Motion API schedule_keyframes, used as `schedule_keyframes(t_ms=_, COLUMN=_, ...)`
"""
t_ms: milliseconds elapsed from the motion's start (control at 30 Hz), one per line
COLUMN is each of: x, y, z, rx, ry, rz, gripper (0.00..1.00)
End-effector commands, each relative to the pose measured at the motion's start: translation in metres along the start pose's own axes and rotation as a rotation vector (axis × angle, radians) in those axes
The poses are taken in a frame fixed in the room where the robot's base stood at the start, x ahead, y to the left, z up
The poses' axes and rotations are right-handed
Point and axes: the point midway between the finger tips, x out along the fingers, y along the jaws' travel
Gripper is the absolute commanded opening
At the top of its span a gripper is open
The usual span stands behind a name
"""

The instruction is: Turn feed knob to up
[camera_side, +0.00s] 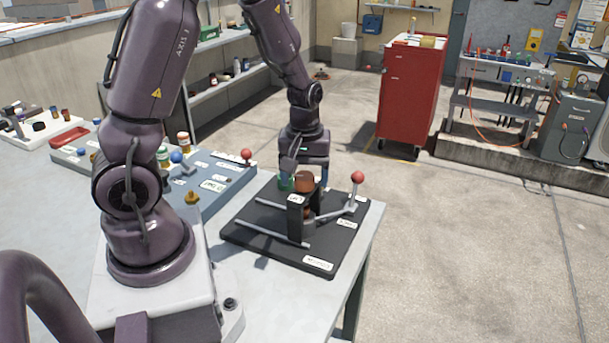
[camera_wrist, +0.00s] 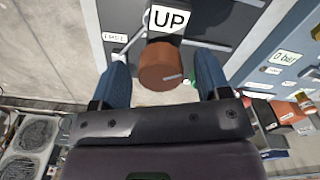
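The feed knob is a round brown knob (camera_wrist: 158,62) with a pale pointer line toward the right of its face in the wrist view. An UP label (camera_wrist: 168,19) lies just beyond it, and a partly blurred label (camera_wrist: 115,37), perhaps FEED, is to its left. In the side view the knob (camera_side: 304,180) stands at the far part of a black panel (camera_side: 262,243). My gripper (camera_wrist: 162,72) is open, its blue fingers on either side of the knob with visible gaps. In the side view my gripper (camera_side: 307,174) is directly above the knob, its fingers partly hidden.
A red-balled lever (camera_side: 357,178) rises at the panel's right, and a dark upright block (camera_side: 295,216) stands in front of the knob. A green piece (camera_side: 286,183) is close beside my gripper. A blue-grey panel (camera_side: 215,170) with knobs lies left. The table's right edge is close.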

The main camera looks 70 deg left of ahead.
Motion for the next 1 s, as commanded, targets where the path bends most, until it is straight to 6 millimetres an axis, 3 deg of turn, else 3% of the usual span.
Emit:
schedule_keyframes(t_ms=233, x=0.0, y=0.0, z=0.001, rx=0.001, ry=-0.001, rz=-0.002, gripper=0.69)
schedule_keyframes(t_ms=367, x=-0.009, y=0.0, z=0.0, rx=0.002, ry=0.0, rz=0.001, gripper=0.69)
schedule_keyframes(t_ms=800, x=-0.1, y=0.001, z=0.0, rx=0.002, ry=0.003, rz=0.004, gripper=0.69)
schedule_keyframes(t_ms=1000, x=-0.124, y=0.0, z=0.0, rx=0.001, ry=0.001, rz=0.001, gripper=0.69)
